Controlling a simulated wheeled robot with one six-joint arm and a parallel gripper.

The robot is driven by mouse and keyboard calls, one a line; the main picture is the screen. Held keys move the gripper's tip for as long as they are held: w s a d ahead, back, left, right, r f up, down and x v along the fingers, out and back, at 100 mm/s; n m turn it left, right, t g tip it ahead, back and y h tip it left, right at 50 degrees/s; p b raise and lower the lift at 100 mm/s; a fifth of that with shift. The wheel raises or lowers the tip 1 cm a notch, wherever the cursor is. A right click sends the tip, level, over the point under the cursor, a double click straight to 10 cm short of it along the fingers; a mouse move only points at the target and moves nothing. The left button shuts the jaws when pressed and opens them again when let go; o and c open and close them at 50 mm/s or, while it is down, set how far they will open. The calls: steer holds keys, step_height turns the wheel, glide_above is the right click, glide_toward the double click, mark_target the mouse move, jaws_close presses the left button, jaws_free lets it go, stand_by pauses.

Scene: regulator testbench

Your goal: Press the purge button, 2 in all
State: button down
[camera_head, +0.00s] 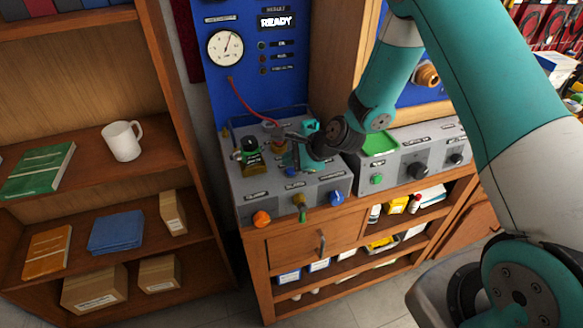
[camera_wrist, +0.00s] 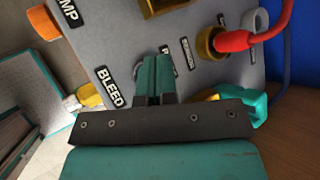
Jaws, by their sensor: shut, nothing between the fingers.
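My gripper (camera_head: 291,166) is shut and empty, pointing down over the top of the grey testbench box (camera_head: 244,190). In the wrist view the teal fingers (camera_wrist: 157,62) are together just above or at the grey panel, beside a label that they partly cover. I cannot tell whether they touch the panel. No purge button can be made out for certain; the fingers may hide it. The label BLEED (camera_wrist: 110,87) is legible left of the fingers, and an orange knob (camera_wrist: 42,23) is at the upper left.
The display (camera_head: 277,21) reads READY. A bookshelf with a mug (camera_head: 122,141) stands left.

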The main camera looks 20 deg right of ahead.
mark_target(291, 171)
step_height(291, 171, up, 5)
steer(key=p, duration=0.4)
steer(key=shift+d, duration=0.1)
stand_by(2.6)
